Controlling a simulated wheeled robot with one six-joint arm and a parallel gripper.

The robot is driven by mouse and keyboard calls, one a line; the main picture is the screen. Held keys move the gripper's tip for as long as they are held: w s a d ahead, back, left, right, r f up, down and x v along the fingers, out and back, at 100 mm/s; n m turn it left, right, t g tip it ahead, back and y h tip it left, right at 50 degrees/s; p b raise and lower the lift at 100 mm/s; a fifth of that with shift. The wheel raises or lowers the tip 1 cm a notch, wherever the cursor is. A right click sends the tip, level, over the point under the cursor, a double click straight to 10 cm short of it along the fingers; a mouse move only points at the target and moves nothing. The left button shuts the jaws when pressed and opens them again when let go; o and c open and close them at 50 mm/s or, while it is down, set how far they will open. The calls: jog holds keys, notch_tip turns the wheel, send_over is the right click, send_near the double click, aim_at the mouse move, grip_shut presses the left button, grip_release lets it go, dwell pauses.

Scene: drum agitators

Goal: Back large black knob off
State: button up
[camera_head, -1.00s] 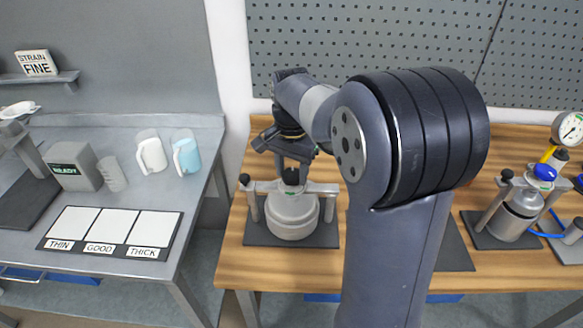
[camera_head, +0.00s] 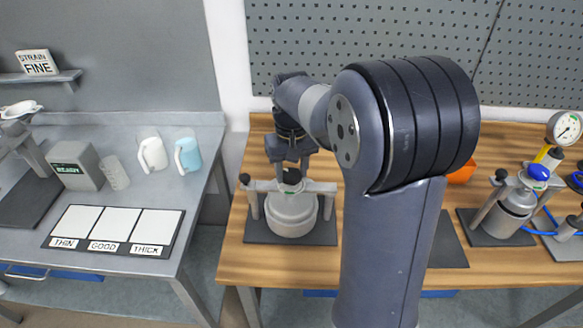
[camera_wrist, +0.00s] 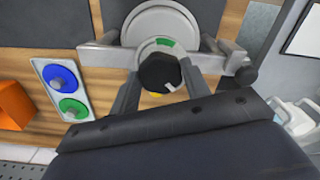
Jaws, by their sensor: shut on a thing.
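The large black knob (camera_wrist: 158,72) sits at the middle of the grey clamp bar (camera_wrist: 100,55) over a round grey pot (camera_head: 291,215). It has a white mark on its face. My gripper (camera_wrist: 160,80) has one finger on each side of the knob and is shut on it. In the head view my gripper (camera_head: 290,172) points down over the pot, and the knob shows as a small dark patch (camera_head: 291,177) between the fingers. A small black end knob (camera_head: 245,178) stands at the bar's left end.
A second clamped pot (camera_head: 515,208) with a blue knob, gauge and hose stands at the right of the wooden bench. An orange box (camera_head: 462,173) lies behind my arm. Blue (camera_wrist: 61,79) and green (camera_wrist: 70,108) discs show in the wrist view. The metal side table (camera_head: 205,150) is at left.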

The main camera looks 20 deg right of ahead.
aim_at(292, 174)
jog(key=shift+n, duration=0.5)
jog(key=shift+f, duration=0.1)
jog(key=o, duration=1)
notch_tip(292, 174, up, 11)
jog(key=shift+b, duration=0.35)
jog(key=shift+f, duration=0.1)
